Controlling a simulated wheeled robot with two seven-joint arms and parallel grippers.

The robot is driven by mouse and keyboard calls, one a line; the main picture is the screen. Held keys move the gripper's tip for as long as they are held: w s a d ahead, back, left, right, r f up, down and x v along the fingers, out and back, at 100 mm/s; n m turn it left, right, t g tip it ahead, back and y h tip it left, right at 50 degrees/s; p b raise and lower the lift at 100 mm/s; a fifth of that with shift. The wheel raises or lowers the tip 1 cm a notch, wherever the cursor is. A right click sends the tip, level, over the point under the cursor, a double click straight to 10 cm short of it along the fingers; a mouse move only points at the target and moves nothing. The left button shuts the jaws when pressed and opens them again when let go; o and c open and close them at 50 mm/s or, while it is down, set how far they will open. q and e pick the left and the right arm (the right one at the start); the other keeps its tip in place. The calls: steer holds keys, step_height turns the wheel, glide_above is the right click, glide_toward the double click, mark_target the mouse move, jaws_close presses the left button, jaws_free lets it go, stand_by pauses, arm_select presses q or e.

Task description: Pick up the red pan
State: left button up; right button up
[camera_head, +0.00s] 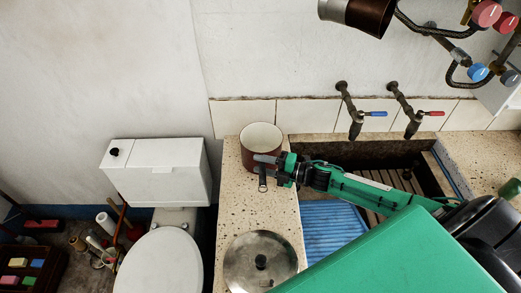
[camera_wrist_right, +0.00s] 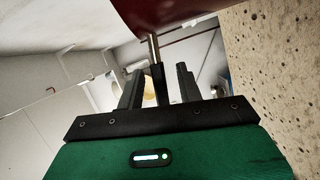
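The red pan (camera_head: 250,158), dark red outside and cream inside, stands upright on the speckled stone ledge left of the sink. It also shows at the top of the right wrist view (camera_wrist_right: 170,12). Its handle (camera_head: 262,184), a metal rod with a dark grip, points towards my side. My right gripper (camera_head: 263,167) is at the handle, close to the pan's near wall. In the right wrist view its fingers (camera_wrist_right: 158,85) are apart, with the handle between them, nearer the left finger; a gap shows on the other side. My left gripper is out of view.
A round metal lid (camera_head: 244,265) lies on the near part of the ledge (camera_head: 282,212). The sink (camera_head: 390,170) with a slatted bottom and a blue ribbed board (camera_head: 330,228) is to the right, under two taps (camera_head: 400,105). A toilet (camera_head: 160,262) stands left.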

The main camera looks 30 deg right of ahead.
steer(key=shift+x, duration=0.95)
jaws_close()
steer(key=shift+r, duration=0.1)
stand_by(0.6)
